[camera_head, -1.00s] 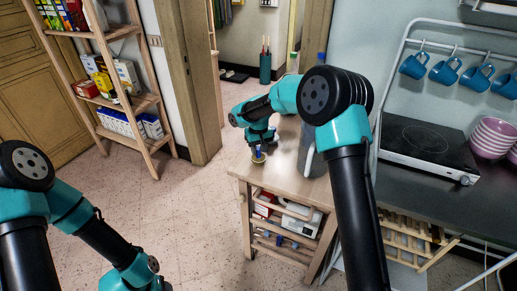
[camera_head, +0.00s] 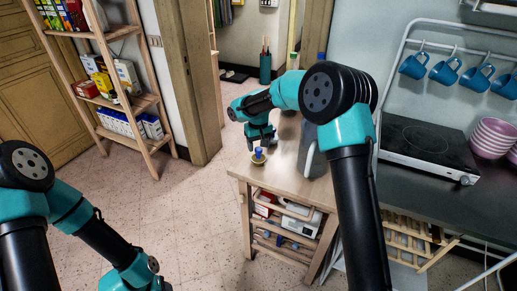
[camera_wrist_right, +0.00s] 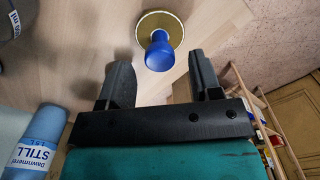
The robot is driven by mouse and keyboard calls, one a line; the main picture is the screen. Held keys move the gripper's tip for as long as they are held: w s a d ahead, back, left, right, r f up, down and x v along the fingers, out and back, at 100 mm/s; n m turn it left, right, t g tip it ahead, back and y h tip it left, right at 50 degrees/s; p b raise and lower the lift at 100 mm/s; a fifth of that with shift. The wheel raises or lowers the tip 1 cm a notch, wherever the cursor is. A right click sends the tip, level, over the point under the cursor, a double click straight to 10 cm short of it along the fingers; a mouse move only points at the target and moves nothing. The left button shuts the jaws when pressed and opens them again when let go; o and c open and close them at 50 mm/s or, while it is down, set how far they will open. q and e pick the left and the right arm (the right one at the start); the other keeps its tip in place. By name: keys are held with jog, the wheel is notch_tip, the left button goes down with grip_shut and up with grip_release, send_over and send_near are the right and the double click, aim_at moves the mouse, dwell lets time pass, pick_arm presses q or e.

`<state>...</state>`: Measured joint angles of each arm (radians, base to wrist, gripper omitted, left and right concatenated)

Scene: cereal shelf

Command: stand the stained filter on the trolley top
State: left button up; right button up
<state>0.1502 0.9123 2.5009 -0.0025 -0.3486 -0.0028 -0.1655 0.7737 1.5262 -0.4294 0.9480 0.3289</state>
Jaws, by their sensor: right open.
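The stained filter (camera_head: 258,158) is a round, yellowish-brown disc with an upright blue knob. It stands on the wooden trolley top (camera_head: 285,172), near its front left corner. The right wrist view shows the filter's blue knob (camera_wrist_right: 159,52) and disc just beyond my fingertips.
A grey jug (camera_head: 311,152) stands on the trolley right of the filter, partly behind my right arm. A blue bottle (camera_wrist_right: 40,140) labelled STILL shows in the right wrist view. A hob (camera_head: 425,140) and pink bowls (camera_head: 492,137) are on the counter. A shelf (camera_head: 130,105) stands left.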

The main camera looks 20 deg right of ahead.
aim_at(259, 149)
notch_tip(259, 149, up, 10)
dwell(0.4)
